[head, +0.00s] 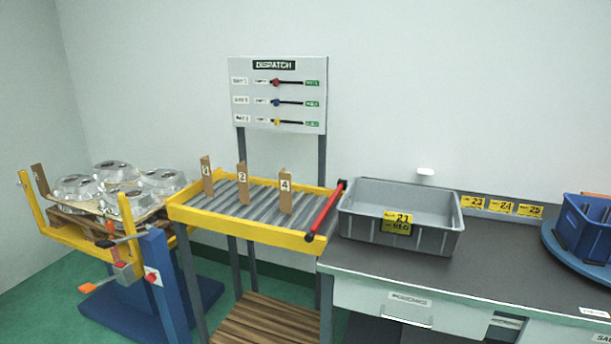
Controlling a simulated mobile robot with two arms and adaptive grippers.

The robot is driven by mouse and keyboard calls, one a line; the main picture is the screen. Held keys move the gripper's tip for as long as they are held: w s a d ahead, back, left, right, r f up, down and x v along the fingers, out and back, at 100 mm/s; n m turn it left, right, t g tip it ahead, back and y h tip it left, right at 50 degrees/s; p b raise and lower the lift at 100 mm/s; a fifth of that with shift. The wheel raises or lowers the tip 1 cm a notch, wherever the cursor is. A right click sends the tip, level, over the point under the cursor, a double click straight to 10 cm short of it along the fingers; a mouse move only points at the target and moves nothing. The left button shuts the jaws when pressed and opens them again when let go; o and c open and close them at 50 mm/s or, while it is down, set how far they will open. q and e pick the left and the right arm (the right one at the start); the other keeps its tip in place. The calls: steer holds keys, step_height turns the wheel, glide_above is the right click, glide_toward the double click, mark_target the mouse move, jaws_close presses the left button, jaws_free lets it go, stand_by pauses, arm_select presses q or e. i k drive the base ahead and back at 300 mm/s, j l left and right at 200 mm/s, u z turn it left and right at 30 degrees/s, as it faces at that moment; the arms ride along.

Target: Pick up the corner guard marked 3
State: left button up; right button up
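Three brown corner guards stand upright on the roller conveyor in the head view. The left guard (207,184) bears a number too small to read surely. The middle guard (242,190) seems marked 2 and the right guard (285,203) seems marked 4. Another brown upright strip (39,176), which looks like a corner guard, stands at the back left corner of the pallet load; I see no number on it. I cannot tell which guard is marked 3. Neither of my grippers is in view.
The yellow-framed roller conveyor (240,229) has a red bar (326,208) at its right end. Shiny castings (125,203) lie on a pallet in a yellow-and-blue lifter (167,280) at left. A grey crate (357,220) sits on the dark bench (490,275). A dispatch board (278,76) stands behind.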

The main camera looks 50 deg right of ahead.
mark_target(205, 162)
steer(key=z, duration=1.3)
